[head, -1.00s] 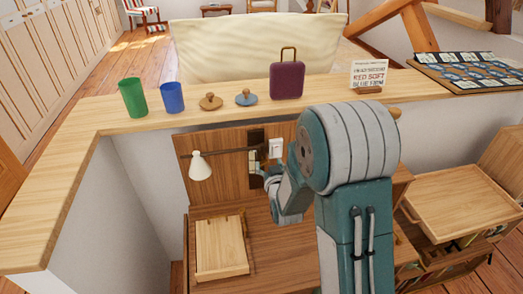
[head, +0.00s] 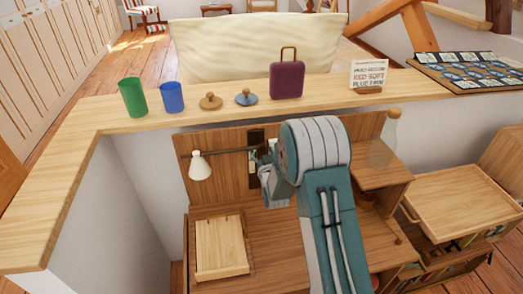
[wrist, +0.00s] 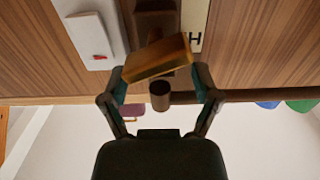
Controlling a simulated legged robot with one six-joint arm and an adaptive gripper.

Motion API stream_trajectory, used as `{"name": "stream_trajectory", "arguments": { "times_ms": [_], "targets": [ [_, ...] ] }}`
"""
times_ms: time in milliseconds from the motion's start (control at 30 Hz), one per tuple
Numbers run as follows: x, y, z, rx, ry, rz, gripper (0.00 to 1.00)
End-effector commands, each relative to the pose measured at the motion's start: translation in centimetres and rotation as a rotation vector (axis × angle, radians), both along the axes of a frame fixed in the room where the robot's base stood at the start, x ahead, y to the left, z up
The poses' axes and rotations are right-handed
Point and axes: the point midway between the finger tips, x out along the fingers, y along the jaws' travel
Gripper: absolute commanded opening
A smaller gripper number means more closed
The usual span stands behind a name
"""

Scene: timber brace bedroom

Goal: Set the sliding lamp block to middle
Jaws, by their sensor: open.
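The lamp has a white shade (head: 200,166) that hangs near the left end of a thin dark rod in front of the wooden back panel (head: 218,140). In the wrist view a brass-coloured block (wrist: 157,58), likely the sliding lamp block, sits close in front of a dark strip (wrist: 156,22), with a dark round stub (wrist: 159,96) by it. My gripper (wrist: 160,84) is open, with one finger on each side of the block and stub. I cannot tell whether the fingers touch them. In the head view my gripper (head: 263,153) is at the rod's right end and largely hides the block.
A white switch plate (wrist: 90,40) with a red mark is beside the block. A partly hidden label (wrist: 196,24) shows an "H". The ledge above holds a green cup (head: 132,97), a blue cup (head: 172,97) and a purple case (head: 287,79). A clear bottle (head: 383,140) stands right of my arm.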

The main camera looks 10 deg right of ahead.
Motion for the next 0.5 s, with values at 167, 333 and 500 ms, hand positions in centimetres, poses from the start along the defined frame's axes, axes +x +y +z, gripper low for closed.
{"name": "stream_trajectory", "arguments": {
  "times_ms": [167, 333, 500],
  "targets": [
    [1.14, -0.01, -0.01, 0.000, 0.000, 0.000, 0.80],
    [1.21, 0.00, -0.01, 0.000, 0.001, 0.000, 0.80],
    [1.20, 0.00, -0.01, 0.000, 0.001, 0.000, 0.40]
  ]
}}
